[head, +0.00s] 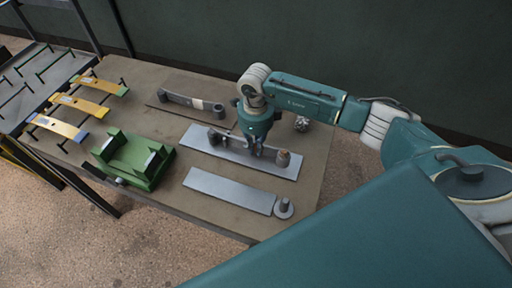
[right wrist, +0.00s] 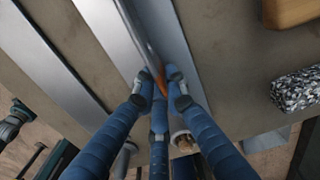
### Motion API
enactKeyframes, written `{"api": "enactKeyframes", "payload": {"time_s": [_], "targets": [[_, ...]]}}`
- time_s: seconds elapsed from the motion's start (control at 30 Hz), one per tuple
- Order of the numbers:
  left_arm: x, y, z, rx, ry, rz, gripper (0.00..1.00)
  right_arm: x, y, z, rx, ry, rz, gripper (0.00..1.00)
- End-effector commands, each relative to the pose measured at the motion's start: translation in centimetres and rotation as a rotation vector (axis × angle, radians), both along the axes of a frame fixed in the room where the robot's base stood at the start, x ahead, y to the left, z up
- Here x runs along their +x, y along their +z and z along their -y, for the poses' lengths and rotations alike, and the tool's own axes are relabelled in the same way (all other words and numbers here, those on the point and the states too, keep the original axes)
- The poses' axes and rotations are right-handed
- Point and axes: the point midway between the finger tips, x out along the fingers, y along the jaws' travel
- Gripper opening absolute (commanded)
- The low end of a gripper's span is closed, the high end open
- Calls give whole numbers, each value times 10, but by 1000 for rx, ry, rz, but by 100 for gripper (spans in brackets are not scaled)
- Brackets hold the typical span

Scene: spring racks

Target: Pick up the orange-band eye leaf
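The orange-band eye leaf (right wrist: 140,38) is a dark narrow strip on edge over the middle grey plate (head: 200,138). Its orange band shows between my fingertips in the right wrist view. In the head view my right gripper (head: 252,150) points down over this plate and hides much of the leaf; a dark rounded end shows just left of it. In the right wrist view the blue fingers of my right gripper (right wrist: 160,82) stand on both sides of the leaf, close to it. Whether they press on it is unclear. My left gripper is out of view.
A grey leaf with a pale band (head: 196,103) lies on the back plate. The front plate (head: 228,190) is bare except for a round post (head: 284,207). A green fixture (head: 135,158) stands left. A speckled cylinder (right wrist: 297,88) lies nearby.

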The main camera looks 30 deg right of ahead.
Motion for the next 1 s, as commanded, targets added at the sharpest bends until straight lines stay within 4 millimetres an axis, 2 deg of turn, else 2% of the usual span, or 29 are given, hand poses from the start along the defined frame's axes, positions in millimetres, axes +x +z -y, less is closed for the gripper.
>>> {"api": "enactKeyframes", "payload": {"time_s": [0.57, 0.77, 1.0], "targets": [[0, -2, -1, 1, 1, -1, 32, 3, 8, 0, 2, 0, 8, 0], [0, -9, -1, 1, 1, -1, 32, 3, 27, 0, 1, 0, 8, 0], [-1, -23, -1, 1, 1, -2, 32, 4, 69, 0, 2, 0, 11, 0]]}}
